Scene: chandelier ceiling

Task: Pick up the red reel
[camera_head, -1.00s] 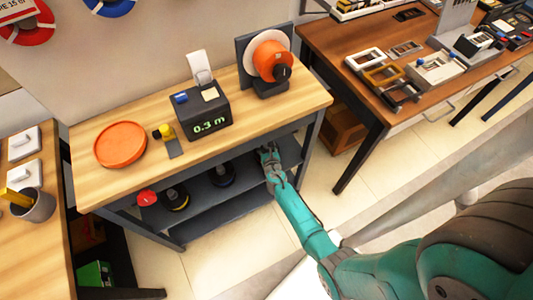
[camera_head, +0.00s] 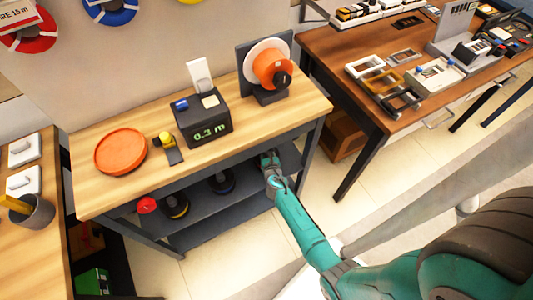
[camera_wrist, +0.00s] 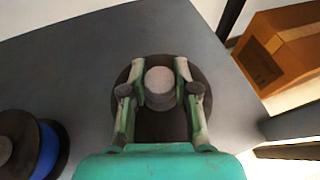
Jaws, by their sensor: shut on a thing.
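My gripper (camera_head: 268,160) reaches into the upper shelf under the wooden bench, at its right end. In the wrist view, my gripper (camera_wrist: 160,68) is shut on the pale round hub of a dark reel (camera_wrist: 162,126), one finger on each side. The reel's winding colour is hidden beneath its dark flange, so I cannot tell if it is red. I also cannot tell whether it is lifted off the shelf. A red round item (camera_head: 147,204) sits at the left end of the same shelf; its exact form is too small to tell.
A blue-wound reel (camera_wrist: 46,150) stands left of the held one. A yellow-edged dark reel (camera_head: 175,206) is farther left. The bench top (camera_head: 240,135) is above my gripper. A cardboard box (camera_wrist: 285,55) is beyond the shelf's right edge. Coloured reels hang on the wall.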

